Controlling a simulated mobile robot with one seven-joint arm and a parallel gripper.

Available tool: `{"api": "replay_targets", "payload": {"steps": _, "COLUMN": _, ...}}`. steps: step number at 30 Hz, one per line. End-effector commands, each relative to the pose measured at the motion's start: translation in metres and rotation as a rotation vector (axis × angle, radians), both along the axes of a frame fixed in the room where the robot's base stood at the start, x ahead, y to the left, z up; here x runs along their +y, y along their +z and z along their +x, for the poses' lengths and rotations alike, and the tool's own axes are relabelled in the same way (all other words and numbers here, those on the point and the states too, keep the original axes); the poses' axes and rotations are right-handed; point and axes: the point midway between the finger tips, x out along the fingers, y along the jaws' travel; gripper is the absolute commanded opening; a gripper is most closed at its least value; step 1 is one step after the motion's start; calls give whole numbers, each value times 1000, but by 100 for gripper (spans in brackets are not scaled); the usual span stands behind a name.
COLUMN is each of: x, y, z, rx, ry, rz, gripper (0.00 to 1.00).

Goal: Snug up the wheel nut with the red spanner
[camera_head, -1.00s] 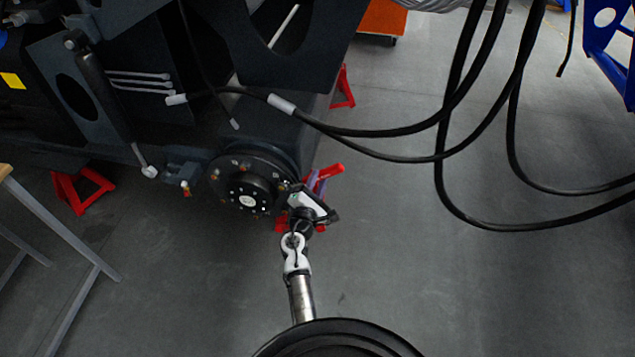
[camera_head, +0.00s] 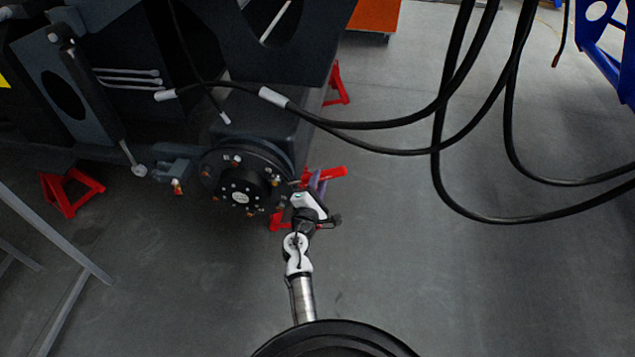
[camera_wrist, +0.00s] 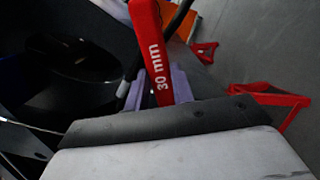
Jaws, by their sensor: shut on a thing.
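The red spanner (camera_wrist: 152,45), marked "30 mm", rises from my gripper in the wrist view, and its top end is cut off by the frame edge. My gripper (camera_wrist: 160,95) is shut on it; a purple finger shows beside the red handle. In the head view my gripper (camera_head: 316,184) is just right of the wheel hub (camera_head: 241,190), with the red spanner (camera_head: 331,172) showing past it. The hub is a dark round flange with several studs or nuts around its rim. I cannot tell whether the spanner touches a nut.
Red stands (camera_head: 72,190) support the dark chassis (camera_head: 265,115). Black hoses (camera_head: 385,150) hang across the right side. A grey-legged table (camera_head: 62,240) stands at the left. An orange cart (camera_head: 373,15) is at the back. The floor at lower right is clear.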

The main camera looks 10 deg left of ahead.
Motion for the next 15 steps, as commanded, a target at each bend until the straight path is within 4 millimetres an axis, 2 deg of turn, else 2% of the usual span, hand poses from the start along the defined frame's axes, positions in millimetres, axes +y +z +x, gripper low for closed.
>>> {"api": "replay_targets", "payload": {"steps": 6, "x": -6, "y": -16, "z": 0, "rx": -4, "ry": -1, "rz": 88, "gripper": 0}}
{"api": "replay_targets", "payload": {"steps": 15, "x": -11, "y": -24, "z": 0, "rx": -5, "ry": 0, "rz": 158, "gripper": 0}}
